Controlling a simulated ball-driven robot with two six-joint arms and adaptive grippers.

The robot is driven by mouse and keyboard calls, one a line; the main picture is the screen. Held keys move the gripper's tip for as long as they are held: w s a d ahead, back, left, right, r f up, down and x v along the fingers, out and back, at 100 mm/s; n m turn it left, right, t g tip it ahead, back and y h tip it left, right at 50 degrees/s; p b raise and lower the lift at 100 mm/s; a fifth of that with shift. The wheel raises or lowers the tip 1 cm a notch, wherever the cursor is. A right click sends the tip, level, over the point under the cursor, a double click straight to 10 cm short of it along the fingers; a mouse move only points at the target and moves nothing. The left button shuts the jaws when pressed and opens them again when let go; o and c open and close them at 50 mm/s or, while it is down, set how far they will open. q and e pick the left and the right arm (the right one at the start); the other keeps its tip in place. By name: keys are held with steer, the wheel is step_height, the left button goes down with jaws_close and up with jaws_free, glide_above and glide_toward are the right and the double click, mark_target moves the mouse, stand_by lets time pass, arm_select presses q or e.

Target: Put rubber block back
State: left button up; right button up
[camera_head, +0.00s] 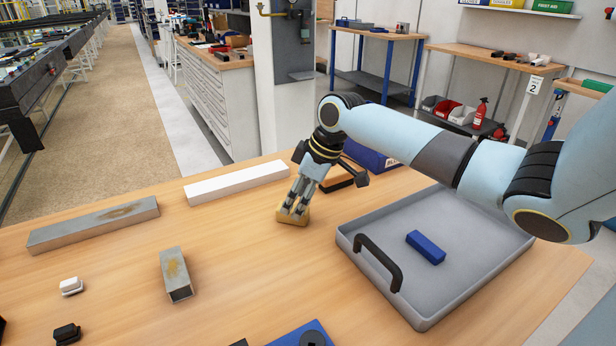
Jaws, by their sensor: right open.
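A small tan block (291,222), which looks like the rubber block, lies on the wooden table (237,235) near the middle of the view. My right gripper (294,210) points down at this block and is open. Its fingertips overlap the block's upper part; I cannot tell whether they touch it. A grey tray (465,279) with a black handle (378,264) stands to the right, and a blue block (426,247) lies in it. My left gripper is not in view.
A white bar (238,183), a long metal bar (95,226) and a short metal tube (175,274) lie to the left. A dark block with an orange side (337,181) and a blue box (371,157) sit behind my gripper. Small white (71,286) and black (66,333) pieces lie front left.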

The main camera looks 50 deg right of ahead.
steer(key=v, duration=0.9)
steer(key=shift+r, duration=0.2)
steer(key=shift+s+d, duration=0.1)
steer(key=shift+s+f, duration=0.1)
